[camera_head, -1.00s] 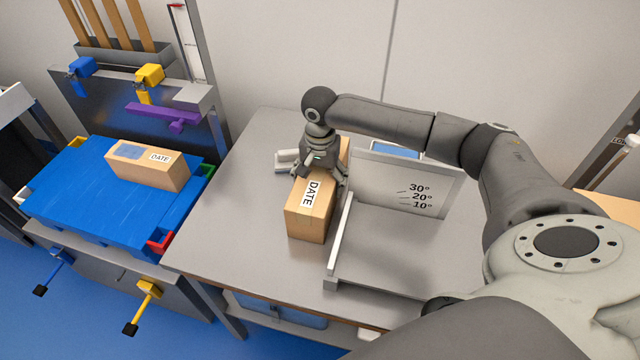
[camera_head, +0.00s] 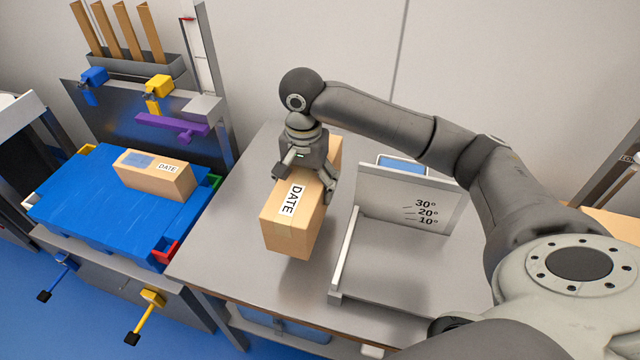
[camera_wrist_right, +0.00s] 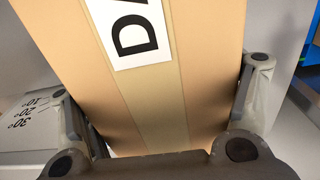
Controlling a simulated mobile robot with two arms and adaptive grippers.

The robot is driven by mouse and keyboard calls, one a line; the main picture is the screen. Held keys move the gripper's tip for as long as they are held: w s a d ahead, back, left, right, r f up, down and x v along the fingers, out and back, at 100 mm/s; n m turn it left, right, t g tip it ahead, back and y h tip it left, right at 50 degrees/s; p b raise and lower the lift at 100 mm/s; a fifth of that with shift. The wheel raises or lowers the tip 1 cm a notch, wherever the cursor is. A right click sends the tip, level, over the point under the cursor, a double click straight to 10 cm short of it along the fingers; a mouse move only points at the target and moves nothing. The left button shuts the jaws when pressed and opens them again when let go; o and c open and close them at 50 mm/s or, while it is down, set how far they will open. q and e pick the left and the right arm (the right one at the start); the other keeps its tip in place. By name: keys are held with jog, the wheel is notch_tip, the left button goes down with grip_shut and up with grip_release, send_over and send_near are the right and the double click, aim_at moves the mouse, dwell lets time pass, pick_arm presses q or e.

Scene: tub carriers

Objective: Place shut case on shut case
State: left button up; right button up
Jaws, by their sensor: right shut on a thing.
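My right gripper (camera_head: 304,180) is shut on a tan case (camera_head: 287,238) with a white DATE label and holds it from above. The held case is shut and hangs a little above the grey table, a shadow beneath it. In the right wrist view the held case (camera_wrist_right: 200,60) fills the middle between the two fingers. A second shut tan case (camera_head: 158,181), with a DATE label and a blue-grey patch, lies on the blue platform (camera_head: 95,220) at the left. My left gripper is not in view.
The grey table (camera_head: 230,240) is clear left of the held case. An angle stand (camera_head: 405,200) marked 30°, 20°, 10° stands right of it. A red corner piece (camera_head: 165,251) and green corner piece (camera_head: 215,182) edge the blue platform. A purple clamp (camera_head: 172,126) is behind it.

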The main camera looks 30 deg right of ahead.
aim_at(306, 225)
jog(key=a+r, duration=0.1)
jog(key=a, duration=0.1)
jog(key=s+a+r, duration=0.1)
jog(key=a, duration=0.1)
jog(key=s+a+r, duration=0.1)
jog(key=a, duration=0.1)
jog(key=shift+s+a, duration=0.2)
jog(key=s+n, duration=0.3)
jog(key=s+r+n, duration=0.1)
jog(key=s+n, duration=0.1)
jog(key=n, duration=0.1)
jog(key=s+n+p, duration=0.1)
jog(key=s+n, duration=0.1)
jog(key=s, duration=0.1)
jog(key=shift+s+a+r+n, duration=0.1)
jog(key=shift+s+r+n, duration=0.05)
jog(key=shift+s+n, duration=0.75)
jog(key=shift+a, duration=0.1)
